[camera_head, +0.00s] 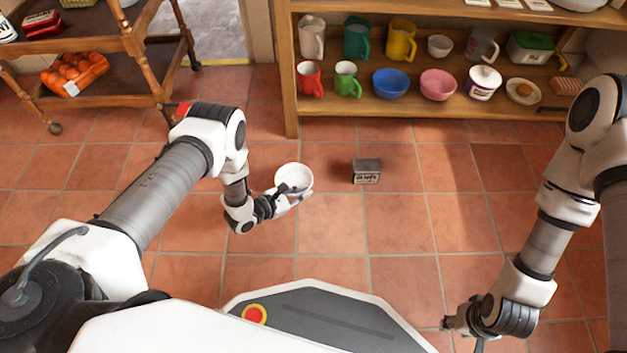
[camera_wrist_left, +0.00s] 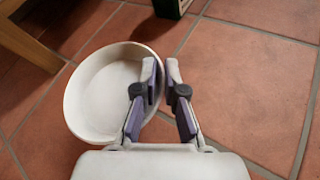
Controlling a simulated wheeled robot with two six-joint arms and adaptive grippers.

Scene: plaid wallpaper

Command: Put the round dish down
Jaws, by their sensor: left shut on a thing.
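The round dish (camera_head: 293,178) is white and shallow, and it is held above the tiled floor in the head view. It also shows in the left wrist view (camera_wrist_left: 98,92), open side facing the camera and looking tilted. My left gripper (camera_head: 289,191) is shut on the dish's rim. In the left wrist view the fingers (camera_wrist_left: 162,78) sit at the right side of the rim, one over the inside and one outside. My right gripper (camera_head: 463,328) is low at the bottom right of the head view, away from the dish; its finger gap is unclear.
A small dark box (camera_head: 366,172) stands on the floor right of the dish. A wooden shelf (camera_head: 430,125) with mugs, bowls and jars stands behind. Open floor (camera_head: 400,225) lies between.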

